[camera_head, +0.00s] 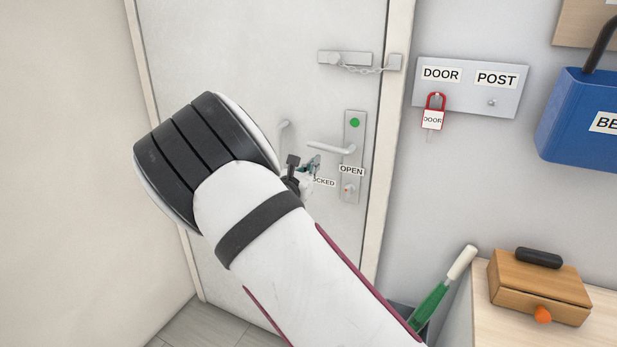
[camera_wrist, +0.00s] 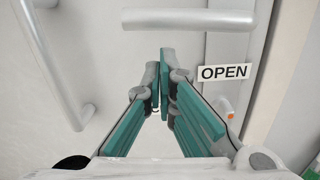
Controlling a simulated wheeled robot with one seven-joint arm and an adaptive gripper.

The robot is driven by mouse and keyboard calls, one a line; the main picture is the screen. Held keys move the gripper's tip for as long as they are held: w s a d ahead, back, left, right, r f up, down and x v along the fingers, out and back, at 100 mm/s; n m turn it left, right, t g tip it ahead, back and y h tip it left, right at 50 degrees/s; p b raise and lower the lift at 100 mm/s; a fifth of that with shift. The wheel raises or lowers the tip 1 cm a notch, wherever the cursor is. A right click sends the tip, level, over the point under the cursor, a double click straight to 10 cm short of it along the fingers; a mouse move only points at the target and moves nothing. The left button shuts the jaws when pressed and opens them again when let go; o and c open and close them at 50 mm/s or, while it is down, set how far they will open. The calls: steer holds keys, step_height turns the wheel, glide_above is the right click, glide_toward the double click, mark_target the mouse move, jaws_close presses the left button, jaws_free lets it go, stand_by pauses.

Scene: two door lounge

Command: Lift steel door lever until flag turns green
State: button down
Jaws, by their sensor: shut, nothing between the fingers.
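The steel door lever (camera_head: 328,148) sits on an upright steel plate (camera_head: 357,138) on the door. It points left and looks close to level. It also crosses the top of the wrist view (camera_wrist: 188,19). The round flag (camera_head: 354,122) above the lever is green. My gripper (camera_head: 315,162) is shut and empty, just below the lever in the picture. In the wrist view its teal fingers (camera_wrist: 166,68) meet below the lever bar, with a gap showing between. Whether any part touches the lever cannot be told from the head view.
An OPEN label (camera_head: 351,170) and a partly hidden LOCKED label (camera_head: 324,182) are beside the lower plate. A pull handle (camera_head: 283,135) is left of the lever. A wooden box (camera_head: 520,285) stands on the cabinet at right.

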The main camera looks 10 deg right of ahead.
mark_target(316, 143)
steer(key=shift+d+r, duration=0.1)
steer(key=shift+r, duration=0.35)
steer(key=shift+w+r+m, duration=0.1)
steer(key=shift+r+m, duration=0.35)
steer(key=shift+m, duration=0.25)
steer(key=shift+r+m+p, duration=0.45)
steer(key=shift+r+m, duration=0.9)
steer(key=shift+m, duration=0.35)
steer(key=shift+r, duration=0.45)
